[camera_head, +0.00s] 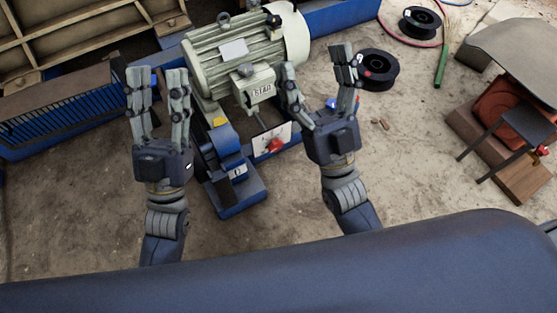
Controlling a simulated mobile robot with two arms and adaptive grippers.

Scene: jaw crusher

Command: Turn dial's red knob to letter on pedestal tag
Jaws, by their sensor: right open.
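The dial is a white plate (284,131) with a red knob (275,146) at its lower part, beside the blue motor stand in the middle. The knob's pointing direction and the dial's letters are too small to tell. A small pale tag (239,170) sits on the blue pedestal (237,193); its letter is unreadable. My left gripper (159,75) is open and empty, left of the pedestal. My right gripper (316,62) is open and empty; its palm is just right of the dial, apart from the knob in the picture.
A grey-green electric motor (240,55) with a lettered box stands behind the dial. Black cable spools (378,70) lie at the back right. A dark stool (522,128) stands at the right. A blue-framed grate (65,120) is at the left. The dirt floor right of my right gripper is mostly clear.

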